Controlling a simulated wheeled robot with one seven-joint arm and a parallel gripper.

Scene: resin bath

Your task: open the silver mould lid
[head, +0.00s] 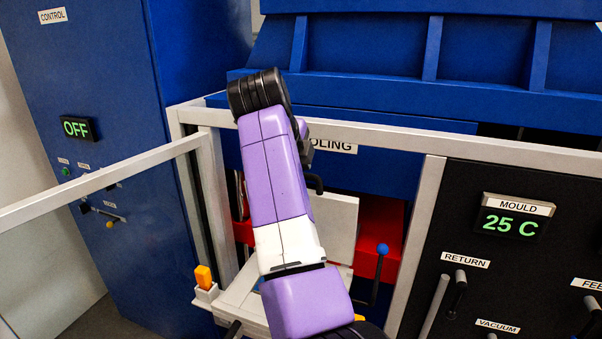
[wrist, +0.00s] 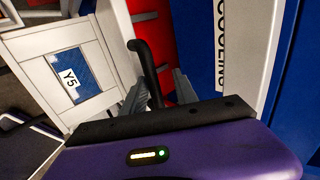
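The silver mould lid (head: 338,232) shows in the head view as a pale upright panel behind my arm, in front of red parts. Its edge also shows in the wrist view (wrist: 115,40). A black bent handle (wrist: 147,65) stands by the lid's edge; its end also shows beside my arm in the head view (head: 315,184). My gripper (wrist: 160,78) is open, with the handle between its two grey fingers and closer to the left one. I cannot tell whether a finger touches it. The fingertips are hidden in the head view.
A pale frame (head: 430,148) borders the opening. A blue-knobbed lever (head: 381,250) stands right of the lid; an orange switch (head: 203,277) is at lower left. A card marked Y5 (wrist: 70,75) lies on a pale surface. The blue cabinet display (head: 77,128) reads OFF; the mould display (head: 511,223) reads 25 C.

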